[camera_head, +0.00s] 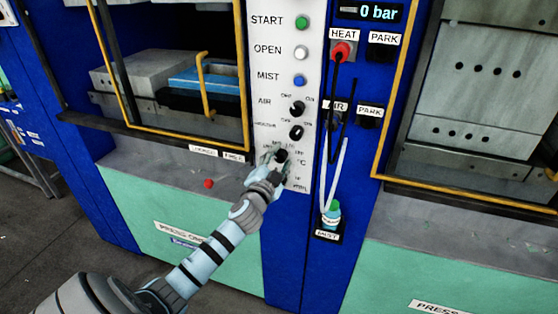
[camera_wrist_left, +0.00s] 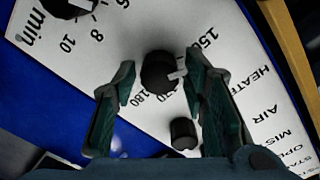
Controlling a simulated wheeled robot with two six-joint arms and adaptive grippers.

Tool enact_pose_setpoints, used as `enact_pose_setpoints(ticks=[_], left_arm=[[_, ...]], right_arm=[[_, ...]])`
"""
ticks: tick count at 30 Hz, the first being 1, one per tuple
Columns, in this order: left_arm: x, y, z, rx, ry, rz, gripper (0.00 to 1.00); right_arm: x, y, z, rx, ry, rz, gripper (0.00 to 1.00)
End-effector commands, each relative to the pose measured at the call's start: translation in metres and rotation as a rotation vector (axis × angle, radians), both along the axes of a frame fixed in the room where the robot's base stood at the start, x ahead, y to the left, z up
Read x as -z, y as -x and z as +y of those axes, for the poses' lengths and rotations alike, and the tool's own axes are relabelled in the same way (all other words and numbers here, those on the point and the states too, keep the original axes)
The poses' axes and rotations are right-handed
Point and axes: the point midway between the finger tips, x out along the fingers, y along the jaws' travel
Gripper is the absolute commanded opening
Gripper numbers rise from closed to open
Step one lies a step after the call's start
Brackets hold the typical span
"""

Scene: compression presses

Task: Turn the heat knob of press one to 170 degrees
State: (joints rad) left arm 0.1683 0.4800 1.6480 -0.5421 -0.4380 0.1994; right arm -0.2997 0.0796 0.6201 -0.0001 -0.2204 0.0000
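The heat knob of press one is a black round dial with a white pointer mark (camera_wrist_left: 158,71), on the white control panel (camera_head: 271,75). In the head view the knob (camera_head: 282,155) shows at the tip of my left gripper (camera_head: 273,160). In the wrist view my left gripper (camera_wrist_left: 160,72) has its two green fingers apart, one on each side of the knob; contact cannot be told. The pointer faces right, between the printed 150 and the partly hidden 170. 180 is printed below the knob. The right finger covers part of the scale. My right gripper is not in view.
A black switch knob (camera_head: 296,132) sits just above the heat knob; a timer dial (camera_wrist_left: 68,6) shows at the wrist view's top left. Hoses (camera_head: 333,160) hang to the right.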

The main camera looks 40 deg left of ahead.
Motion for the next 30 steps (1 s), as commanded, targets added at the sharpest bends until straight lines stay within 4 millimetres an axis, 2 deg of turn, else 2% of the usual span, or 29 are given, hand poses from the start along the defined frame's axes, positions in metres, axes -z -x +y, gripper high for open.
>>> enact_pose_setpoints(ticks=[1,6,17,30], left_arm=[[0.0,0.0,0.0,0.0,0.0,0.0,0.27],[0.0,0.0,0.0,0.0,0.0,0.0,0.0],[0.0,0.0,0.0,0.001,-0.044,0.016,0.0],[-0.001,0.0,-0.001,0.0,-0.336,0.118,0.0]], right_arm=[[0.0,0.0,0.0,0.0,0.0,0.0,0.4],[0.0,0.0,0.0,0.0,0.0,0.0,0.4],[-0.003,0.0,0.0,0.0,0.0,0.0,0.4],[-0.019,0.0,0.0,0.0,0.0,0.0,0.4]])
